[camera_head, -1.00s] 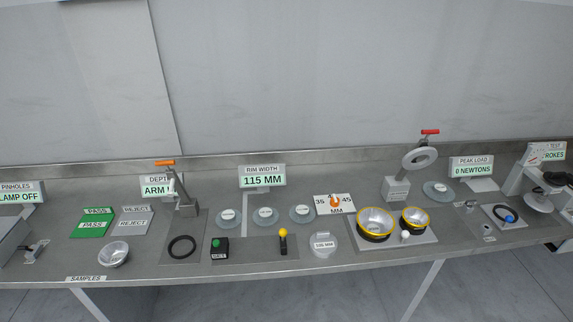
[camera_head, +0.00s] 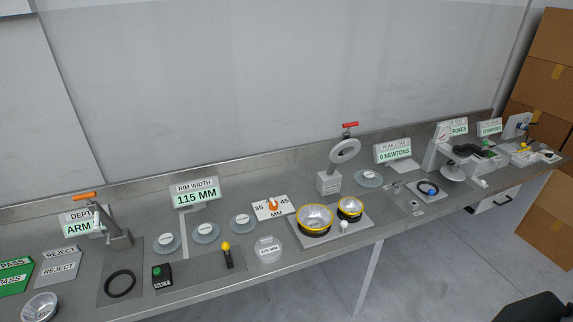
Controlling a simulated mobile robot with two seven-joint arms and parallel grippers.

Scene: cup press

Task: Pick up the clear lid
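A clear round lid-like disc (camera_head: 268,249) with a white label, apparently reading in MM, lies flat near the front edge of the steel bench. Another clear disc (camera_head: 368,178) lies farther right, beside the grey ring press. I cannot tell from the labels which one is the clear lid. Neither of my grippers is in view.
The steel bench (camera_head: 225,292) carries a metal bowl (camera_head: 40,307), black ring (camera_head: 119,283), green-button box (camera_head: 162,274), yellow-knobbed lever (camera_head: 227,256), two yellow-rimmed bowls (camera_head: 315,219) and the ring press (camera_head: 345,152). Cardboard boxes (camera_head: 545,75) stand at right. A dark shape (camera_head: 535,308) is at bottom right.

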